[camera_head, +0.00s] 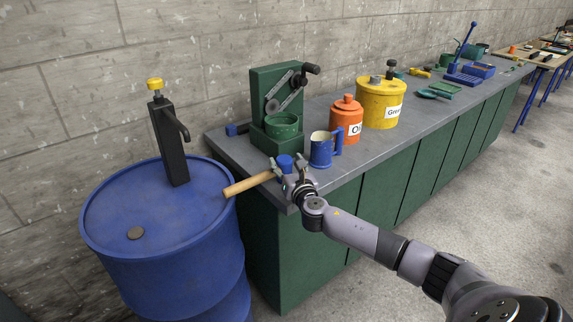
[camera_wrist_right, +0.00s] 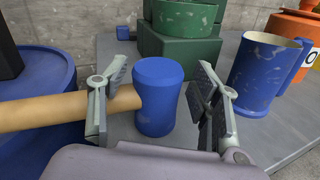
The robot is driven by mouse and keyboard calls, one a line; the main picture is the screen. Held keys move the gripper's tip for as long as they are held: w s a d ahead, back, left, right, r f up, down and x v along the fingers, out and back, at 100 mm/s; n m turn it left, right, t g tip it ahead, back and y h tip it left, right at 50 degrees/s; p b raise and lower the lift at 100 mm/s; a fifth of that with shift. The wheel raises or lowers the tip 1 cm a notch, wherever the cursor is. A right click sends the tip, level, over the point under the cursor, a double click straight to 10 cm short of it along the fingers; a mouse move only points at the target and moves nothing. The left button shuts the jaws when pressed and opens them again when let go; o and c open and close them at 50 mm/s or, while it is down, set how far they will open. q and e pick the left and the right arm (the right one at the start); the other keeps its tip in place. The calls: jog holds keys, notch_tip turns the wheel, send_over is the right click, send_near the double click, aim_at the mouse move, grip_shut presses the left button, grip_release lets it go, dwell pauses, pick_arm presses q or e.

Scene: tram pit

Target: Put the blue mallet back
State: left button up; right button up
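The blue mallet (camera_head: 285,162) has a blue head and a light wooden handle (camera_head: 245,185). It is at the bench's near left corner, its handle pointing left past the bench edge toward the blue drum. My right gripper (camera_head: 289,170) is at the head. In the right wrist view the mallet head (camera_wrist_right: 158,98) stands between the spread fingers of the gripper (camera_wrist_right: 162,80), with visible gaps on both sides. The left finger in that view crosses in front of the handle (camera_wrist_right: 45,110). My left gripper is not in view.
A blue drum (camera_head: 125,215) with a black pump (camera_head: 168,140) stands left of the bench (camera_head: 235,150). A blue mug (camera_head: 320,150) stands close right of the gripper. A green press (camera_head: 260,95) is behind; an orange can (camera_head: 346,115) and yellow can (camera_head: 375,105) stand farther right.

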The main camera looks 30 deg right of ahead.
jog(key=shift+o, duration=0.4)
jog(key=shift+r, duration=0.35)
jog(key=v, duration=1.2)
jog(key=shift+f, duration=0.15)
